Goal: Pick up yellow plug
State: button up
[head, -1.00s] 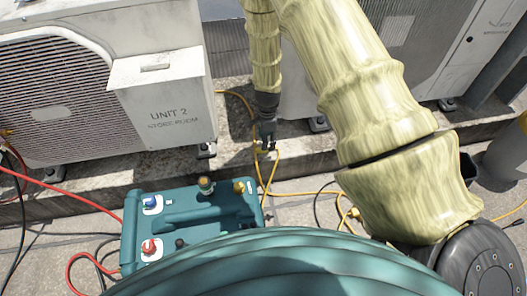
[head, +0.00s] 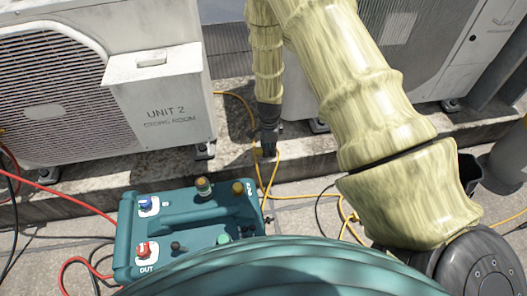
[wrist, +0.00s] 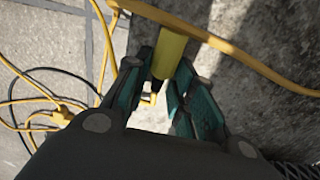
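The yellow plug (wrist: 170,56) shows in the wrist view as a short yellow cylinder with a dark end, beside the pavement and kerb. My gripper (wrist: 163,72) has its teal fingers on either side of the plug, with its dark end between them. The fingers lie very close to the plug; I cannot tell whether both touch it. In the head view my gripper (head: 268,152) points down at the kerb edge, behind the teal machine, and hides the plug there.
A teal machine (head: 187,228) with coloured fittings stands on the paving in front. The Unit 2 condenser (head: 160,105) stands behind on the kerb. A yellow hose (wrist: 225,45) crosses near the plug, and loose yellow and black lines (wrist: 45,105) lie to its left.

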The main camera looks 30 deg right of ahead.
grip_shut()
jog(key=shift+r, duration=0.1)
notch_tip(320, 180, up, 10)
jog(key=p, duration=0.4)
jog(key=shift+p, duration=0.4)
jog(key=shift+o, duration=0.9)
grip_release()
grip_shut()
